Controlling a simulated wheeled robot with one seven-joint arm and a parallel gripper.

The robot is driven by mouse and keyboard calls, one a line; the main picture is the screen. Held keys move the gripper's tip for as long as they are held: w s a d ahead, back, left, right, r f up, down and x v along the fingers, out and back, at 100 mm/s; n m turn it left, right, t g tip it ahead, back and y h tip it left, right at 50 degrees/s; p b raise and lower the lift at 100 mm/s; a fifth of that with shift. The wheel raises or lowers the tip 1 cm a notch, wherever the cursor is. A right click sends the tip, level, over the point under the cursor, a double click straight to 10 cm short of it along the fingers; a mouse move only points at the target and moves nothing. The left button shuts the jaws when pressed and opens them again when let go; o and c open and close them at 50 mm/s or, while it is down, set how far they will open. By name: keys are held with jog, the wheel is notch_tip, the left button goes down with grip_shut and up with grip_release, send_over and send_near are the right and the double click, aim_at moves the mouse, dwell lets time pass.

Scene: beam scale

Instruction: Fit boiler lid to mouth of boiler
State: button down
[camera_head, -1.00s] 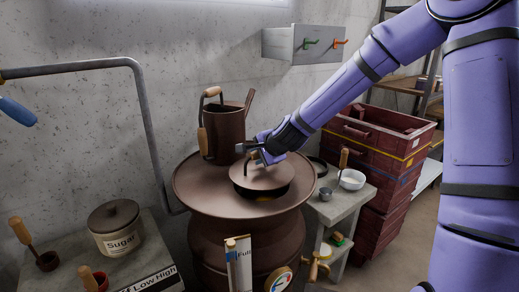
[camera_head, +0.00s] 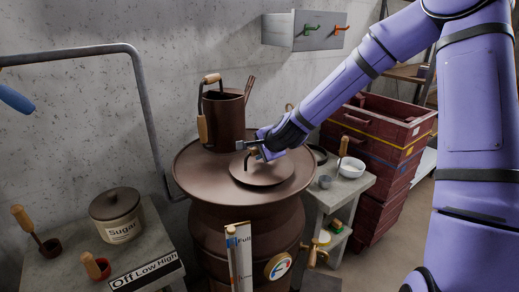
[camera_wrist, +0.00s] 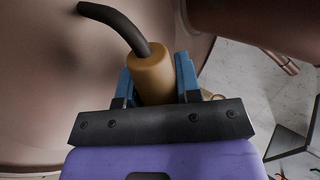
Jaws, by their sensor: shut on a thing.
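The boiler (camera_head: 238,222) is a large brown vessel with a wide, flat round top. The brown boiler lid (camera_head: 262,172) lies low over the middle of that top and covers the mouth. No gap shows under its edge in the head view, but I cannot tell if it is fully seated. My gripper (camera_head: 254,149) is above the lid and shut on its handle. In the wrist view, the blue fingers (camera_wrist: 158,80) hold the handle's wooden grip (camera_wrist: 153,72) from both sides. A dark curved bar (camera_wrist: 118,25) runs from the grip.
A brown jug with wooden handles (camera_head: 224,118) stands on the boiler top behind the lid. A gauge board (camera_head: 239,255) stands in front. A side table with a white bowl (camera_head: 352,168) and stacked red crates (camera_head: 378,135) are at right. A sugar pot (camera_head: 117,215) is at left.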

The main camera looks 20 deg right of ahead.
jog(key=shift+f, duration=0.7)
jog(key=c, duration=0.7)
grip_release()
jog(key=shift+c, duration=0.2)
jog(key=v, duration=1)
jog(key=shift+s+r, duration=0.25)
jog(key=shift+d, duration=0.1)
